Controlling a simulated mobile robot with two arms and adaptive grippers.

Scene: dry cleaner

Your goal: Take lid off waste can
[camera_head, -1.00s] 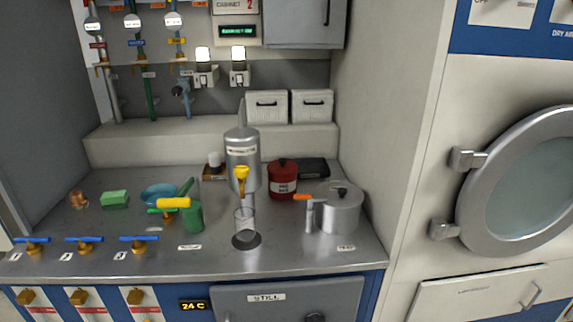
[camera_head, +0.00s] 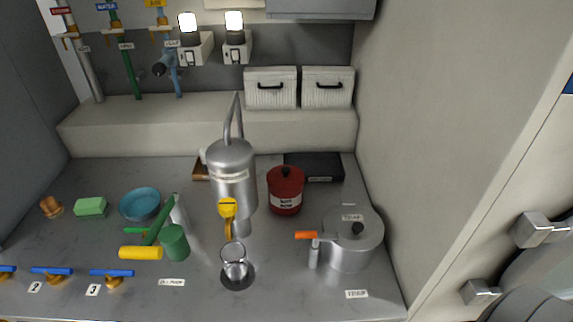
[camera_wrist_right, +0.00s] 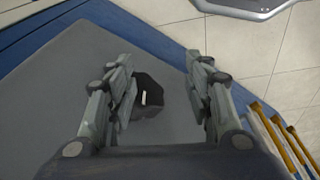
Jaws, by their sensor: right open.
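The waste can is a small red can (camera_head: 285,195) with a white label, standing on the grey counter near the back, right of the steel still. Its red lid (camera_head: 286,173) with a dark knob sits on top of it. In the right wrist view my right gripper (camera_wrist_right: 165,75) is open and empty. It is over a grey panel with a dark round knob (camera_wrist_right: 149,96), and the can is not in that view. Neither gripper shows in the head view, and my left gripper is in no view.
The steel still (camera_head: 233,178) stands left of the can, and a steel pot (camera_head: 350,250) with an orange-handled tap is at right front. A black tray (camera_head: 313,168) lies behind. Green cans, a blue bowl (camera_head: 140,204) and a green sponge (camera_head: 91,207) are at left.

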